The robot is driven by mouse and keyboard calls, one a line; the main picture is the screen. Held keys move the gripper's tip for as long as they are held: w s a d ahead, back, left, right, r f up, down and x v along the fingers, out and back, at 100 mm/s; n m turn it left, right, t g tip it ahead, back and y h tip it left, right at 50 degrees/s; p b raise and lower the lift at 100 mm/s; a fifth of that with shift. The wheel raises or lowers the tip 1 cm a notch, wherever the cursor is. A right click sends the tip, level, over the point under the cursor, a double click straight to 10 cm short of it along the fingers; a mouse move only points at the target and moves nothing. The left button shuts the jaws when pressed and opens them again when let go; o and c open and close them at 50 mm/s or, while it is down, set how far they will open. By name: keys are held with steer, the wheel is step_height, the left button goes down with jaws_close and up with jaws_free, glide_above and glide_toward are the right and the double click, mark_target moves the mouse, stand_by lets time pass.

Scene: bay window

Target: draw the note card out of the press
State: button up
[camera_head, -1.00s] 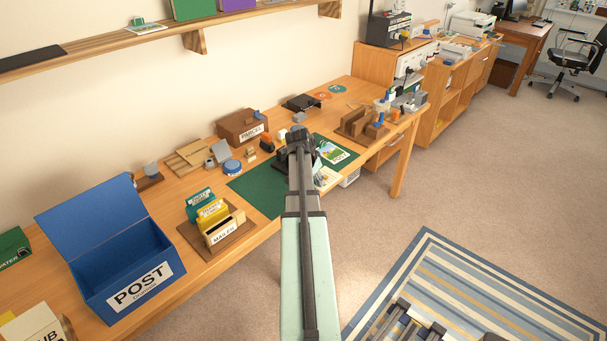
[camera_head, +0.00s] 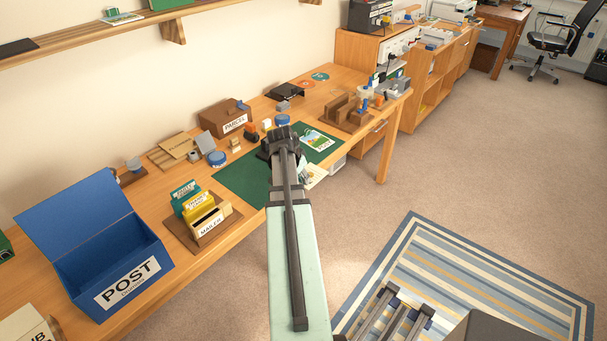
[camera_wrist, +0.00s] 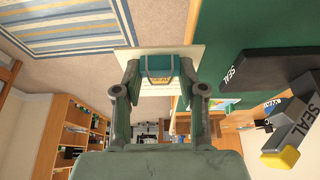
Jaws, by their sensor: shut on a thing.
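The note card (camera_wrist: 188,58) is a cream sheet. In the wrist view it lies across my fingertips, and in the head view its pale edge (camera_head: 314,178) shows just right of my arm, by the table's front edge. My gripper (camera_wrist: 158,68) is shut on the card. The press (camera_wrist: 252,70) is dark, with SEAL lettering and a yellow-tipped lever, at the right of the wrist view. The card appears beside it, with a small gap between them in that view. In the head view my arm hides my fingertips and most of the press.
A green mat (camera_head: 240,178) lies under the work area. A picture card (camera_head: 316,140) lies on its right part. Open floor (camera_head: 380,200) lies in front of the table.

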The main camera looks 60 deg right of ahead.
steer(key=w+a, duration=0.1)
steer(key=a, duration=0.5)
stand_by(0.7)
steer(key=shift+r, duration=0.15)
step_height(320, 180, up, 6)
steer(key=p, duration=0.4)
stand_by(0.5)
stand_by(0.5)
